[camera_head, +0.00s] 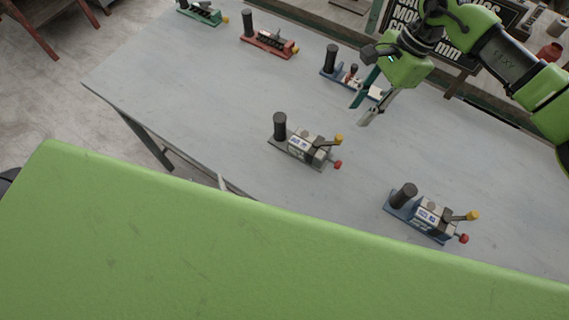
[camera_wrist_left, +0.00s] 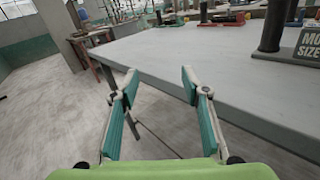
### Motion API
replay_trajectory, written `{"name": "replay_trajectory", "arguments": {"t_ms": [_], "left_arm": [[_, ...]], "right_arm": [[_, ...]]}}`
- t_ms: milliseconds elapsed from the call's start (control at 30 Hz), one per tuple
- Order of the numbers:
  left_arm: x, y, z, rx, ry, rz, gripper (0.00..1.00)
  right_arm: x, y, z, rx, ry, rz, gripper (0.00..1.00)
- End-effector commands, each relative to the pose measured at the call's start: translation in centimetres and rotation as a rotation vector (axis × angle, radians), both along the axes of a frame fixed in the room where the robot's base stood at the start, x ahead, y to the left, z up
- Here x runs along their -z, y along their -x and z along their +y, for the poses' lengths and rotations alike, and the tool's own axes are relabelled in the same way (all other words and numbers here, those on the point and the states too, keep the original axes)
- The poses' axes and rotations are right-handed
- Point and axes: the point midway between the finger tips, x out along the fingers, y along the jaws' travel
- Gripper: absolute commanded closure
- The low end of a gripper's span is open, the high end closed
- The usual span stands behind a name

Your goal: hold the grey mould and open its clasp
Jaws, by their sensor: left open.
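The grey mould (camera_head: 297,150) sits on the table in the middle of the head view. It has a black upright post (camera_head: 280,125), a labelled block, a yellow-tipped lever (camera_head: 337,140) and a red knob (camera_head: 337,164). I cannot tell the clasp's state. My left gripper (camera_wrist_left: 163,87) is open and empty in the left wrist view, in front of the table edge; the head view does not show its fingers. In that view a black post (camera_wrist_left: 272,25) stands at the right, apparently the grey mould's. My right gripper (camera_head: 359,115) is open, above and right of the grey mould, touching nothing visible.
A blue mould (camera_head: 418,219) stands right and nearer. A white-and-blue mould (camera_head: 350,79), a red mould (camera_head: 266,44) and a green mould (camera_head: 199,13) stand farther back. The left part of the table (camera_head: 190,95) is clear. A wooden stool (camera_head: 32,25) is beyond it.

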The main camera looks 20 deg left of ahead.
Motion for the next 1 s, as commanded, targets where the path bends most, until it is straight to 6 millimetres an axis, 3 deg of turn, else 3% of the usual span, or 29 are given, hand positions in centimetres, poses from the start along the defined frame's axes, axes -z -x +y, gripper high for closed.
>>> {"name": "replay_trajectory", "arguments": {"t_ms": [33, 200, 300, 433, 633, 767, 1000], "left_arm": [[-0.4, -1.5, -2.6, 0.015, 0.025, -0.009, 0.58], [-2.5, -5.2, -10.0, 0.072, 0.069, -0.024, 0.58], [-4.0, -6.8, -13.6, 0.104, 0.088, -0.033, 0.58], [-5.5, -8.0, -16.6, 0.136, 0.101, -0.043, 0.58], [-6.4, -9.2, -18.0, 0.153, 0.105, -0.049, 0.58], [-6.4, -10.7, -17.3, 0.152, 0.104, -0.05, 0.58], [-6.4, -15.1, -15.6, 0.153, 0.104, -0.051, 0.58]], "right_arm": [[0.0, 0.0, 0.0, 0.0, 0.0, 0.0, 0.72], [0.0, 0.0, 0.0, 0.0, 0.0, 0.0, 0.72], [0.0, 0.0, 0.0, 0.0, 0.0, 0.0, 0.72], [0.0, 0.0, 0.0, 0.0, 0.0, 0.0, 0.72], [0.0, 0.0, 0.0, 0.0, 0.0, 0.0, 0.72], [0.0, 0.0, 0.0, 0.0, 0.0, 0.0, 0.72], [0.0, 0.0, 0.0, 0.0, 0.0, 0.0, 0.72]]}}
